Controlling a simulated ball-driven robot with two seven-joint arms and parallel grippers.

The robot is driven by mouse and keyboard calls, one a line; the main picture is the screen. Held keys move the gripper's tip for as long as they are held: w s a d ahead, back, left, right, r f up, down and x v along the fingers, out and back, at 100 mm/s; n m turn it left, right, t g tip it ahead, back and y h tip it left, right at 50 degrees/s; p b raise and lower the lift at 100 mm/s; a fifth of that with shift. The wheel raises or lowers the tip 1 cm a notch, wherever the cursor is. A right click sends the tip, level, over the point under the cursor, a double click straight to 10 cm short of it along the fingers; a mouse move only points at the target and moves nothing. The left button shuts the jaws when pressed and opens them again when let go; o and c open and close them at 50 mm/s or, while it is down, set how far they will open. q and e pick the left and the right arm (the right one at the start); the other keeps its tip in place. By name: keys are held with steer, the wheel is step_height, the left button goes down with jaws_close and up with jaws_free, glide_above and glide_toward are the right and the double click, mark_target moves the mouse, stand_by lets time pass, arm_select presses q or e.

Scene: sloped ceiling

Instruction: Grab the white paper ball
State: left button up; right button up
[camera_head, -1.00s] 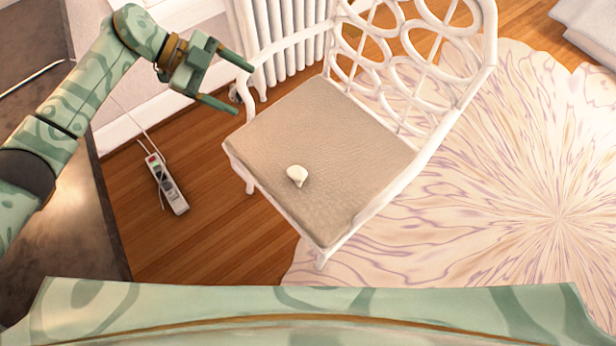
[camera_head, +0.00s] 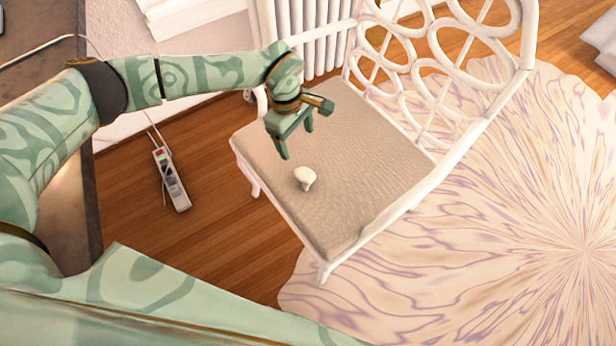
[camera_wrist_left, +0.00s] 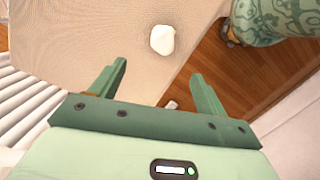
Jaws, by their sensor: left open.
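The white paper ball (camera_head: 305,177) lies on the beige seat of a white chair (camera_head: 368,190). It also shows in the left wrist view (camera_wrist_left: 162,39), beyond the fingertips and roughly midway between them. My left gripper (camera_head: 297,142) is over the seat, just behind the ball in the head view. Its fingers are apart and nothing is between them; in the left wrist view the open fingers (camera_wrist_left: 160,72) point toward the ball without touching it. My right gripper is in neither view.
The chair's white looped backrest (camera_head: 440,60) rises behind the seat on the right. A white radiator (camera_head: 312,35) stands behind the chair. A power strip (camera_head: 171,180) lies on the wooden floor at left. A pale patterned rug (camera_head: 520,200) covers the floor at right.

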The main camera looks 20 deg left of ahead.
arm_select(q)
steer(key=b, duration=0.4)
glide_toward(305, 173)
steer(key=f, duration=0.5)
steer(key=shift+w+d+f, duration=0.15)
steer(key=shift+w+f, duration=0.1)
steer(key=shift+f, duration=0.05)
steer(key=f, duration=0.1)
steer(key=f+b, duration=0.1)
steer(key=s, duration=0.1)
steer(key=shift+d+f, duration=0.35)
steer(key=shift+f, duration=0.05)
steer(key=shift+d+f+b, duration=0.2)
steer(key=shift+f+b, duration=0.45)
steer(key=shift+f, duration=0.35)
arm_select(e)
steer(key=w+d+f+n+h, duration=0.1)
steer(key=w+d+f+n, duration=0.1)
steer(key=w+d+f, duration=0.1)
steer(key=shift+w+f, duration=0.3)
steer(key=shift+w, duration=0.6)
arm_select(q)
steer(key=shift+c, duration=0.2)
steer(key=c, duration=1)
